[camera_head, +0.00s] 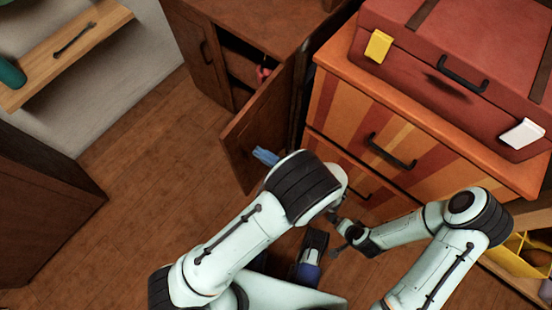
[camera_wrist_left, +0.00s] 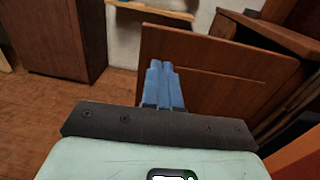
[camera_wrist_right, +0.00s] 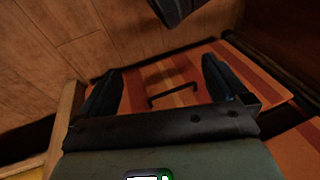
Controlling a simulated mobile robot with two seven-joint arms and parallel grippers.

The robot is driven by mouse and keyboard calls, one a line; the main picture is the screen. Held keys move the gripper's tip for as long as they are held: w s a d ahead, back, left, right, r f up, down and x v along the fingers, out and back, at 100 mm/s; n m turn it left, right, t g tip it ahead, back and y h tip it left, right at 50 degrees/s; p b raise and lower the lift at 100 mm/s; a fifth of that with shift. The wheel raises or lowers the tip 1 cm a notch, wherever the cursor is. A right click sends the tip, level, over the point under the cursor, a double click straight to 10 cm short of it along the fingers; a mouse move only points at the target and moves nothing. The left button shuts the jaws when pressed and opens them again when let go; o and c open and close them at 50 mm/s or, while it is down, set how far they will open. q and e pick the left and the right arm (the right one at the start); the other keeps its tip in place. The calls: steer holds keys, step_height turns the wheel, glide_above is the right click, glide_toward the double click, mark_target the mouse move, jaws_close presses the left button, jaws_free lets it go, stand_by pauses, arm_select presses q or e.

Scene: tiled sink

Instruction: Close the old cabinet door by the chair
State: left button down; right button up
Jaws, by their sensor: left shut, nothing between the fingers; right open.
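The dark brown cabinet (camera_head: 250,22) has its right door (camera_head: 255,125) standing open towards me. Its opening shows a shelf and a small red item. The door also fills the right middle of the left wrist view (camera_wrist_left: 215,80). My left gripper (camera_head: 265,156) has its blue fingers together, with nothing between them. They are close against the near face of the door; I cannot tell whether they touch. They show in the left wrist view (camera_wrist_left: 163,80). My right gripper (camera_wrist_right: 160,88) is open and empty in the right wrist view, facing a striped drawer front.
An orange striped dresser (camera_head: 345,110) stands right of the door, carrying a red suitcase (camera_head: 450,60). A wooden wall shelf (camera_head: 70,50) is at upper left. A dark cabinet (camera_head: 40,200) stands at left. The wooden floor (camera_head: 140,170) between is clear.

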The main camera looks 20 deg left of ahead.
mark_target(232, 136)
arm_select(q)
steer(key=b+x, duration=0.1)
steer(key=x, duration=0.5)
steer(key=shift+a+f, duration=0.1)
steer(key=shift+a, duration=0.05)
steer(key=shift+w+a, duration=0.25)
steer(key=shift+a, duration=0.4)
arm_select(e)
steer(key=shift+s+d+f+g, duration=0.15)
steer(key=shift+s+f+g, duration=0.1)
steer(key=shift+s+f, duration=0.45)
steer(key=shift+s+d+f+g, duration=0.15)
steer(key=shift+s+f+g, duration=0.1)
steer(key=shift+s+f, duration=0.4)
steer(key=shift+w, duration=0.1)
